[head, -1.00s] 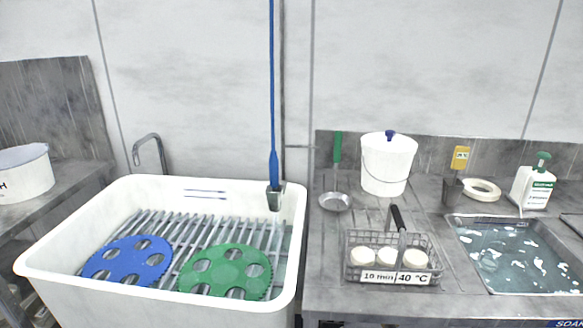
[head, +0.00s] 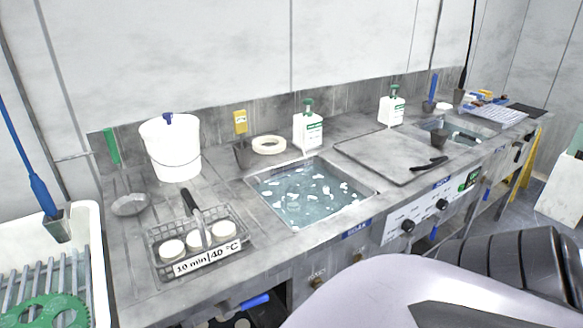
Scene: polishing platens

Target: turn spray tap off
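A blue spray hose with a blue grip (head: 42,195) hangs at the left edge, and its metal spray head (head: 57,225) is over the white sink (head: 97,262). I cannot tell whether water runs from it. A blue handle (head: 254,301) shows below the counter's front edge; I cannot tell whether it is the spray tap. Another small blue handle (head: 434,232) is further right under the counter. Part of my arm fills the bottom right and hides some of the counter front. Neither gripper is in view.
The steel counter carries a wire basket (head: 180,262) of white jars, a lidded white bucket (head: 172,152), a ladle (head: 129,204) and pump bottles (head: 308,130). A water basin (head: 310,195) is set into it. Control knobs (head: 408,226) line the front. A green disc (head: 48,312) lies in the sink.

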